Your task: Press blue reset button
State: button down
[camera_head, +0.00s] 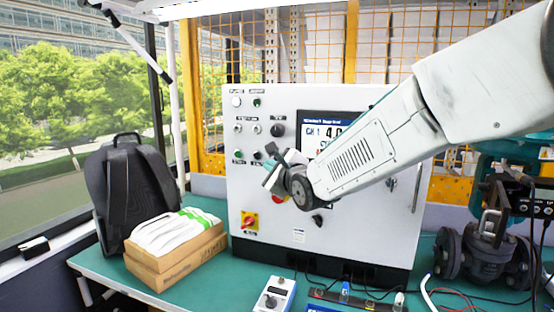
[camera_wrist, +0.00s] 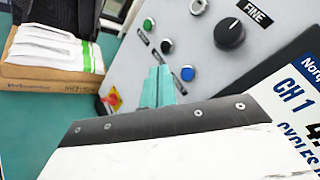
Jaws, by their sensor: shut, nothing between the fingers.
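The blue button (camera_wrist: 187,73) is on the sloping grey panel in the wrist view, at the end of a row with a black and a green button. My gripper shows as two teal fingers (camera_wrist: 158,74), shut together and empty. Their tips appear just left of the blue button in that view; I cannot tell how far they are from the panel. In the head view my gripper (camera_head: 272,173) is in front of the lower left part of the control cabinet (camera_head: 340,252). The blue button is hidden there behind my gripper.
The black button (camera_wrist: 167,46), green button (camera_wrist: 148,24) and large black FINE knob (camera_wrist: 230,34) are close by. A red-and-yellow rotary switch (camera_head: 250,221) is lower on the cabinet. A backpack (camera_head: 128,190) and cardboard box (camera_head: 180,262) stand at left, a valve body (camera_head: 485,255) at right.

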jog(key=shift+w+d, duration=0.35)
jog(key=shift+w, duration=0.6)
jog(key=shift+w+d, duration=0.3)
jog(key=shift+w, duration=0.6)
dwell(0.6)
jog(key=shift+w+d, duration=0.15)
jog(key=shift+w, duration=0.2)
jog(key=shift+w+d, duration=0.15)
jog(key=shift+w, duration=0.2)
dwell(0.6)
jog(key=shift+s, duration=0.1)
jog(key=shift+s+a, duration=0.25)
jog(key=shift+s, duration=0.4)
jog(key=shift+s+a, duration=0.3)
jog(key=shift+s, duration=0.5)
jog(key=shift+s+a, duration=0.3)
jog(key=shift+s, duration=0.45)
jog(key=shift+s+a, duration=0.3)
jog(key=shift+s, duration=0.5)
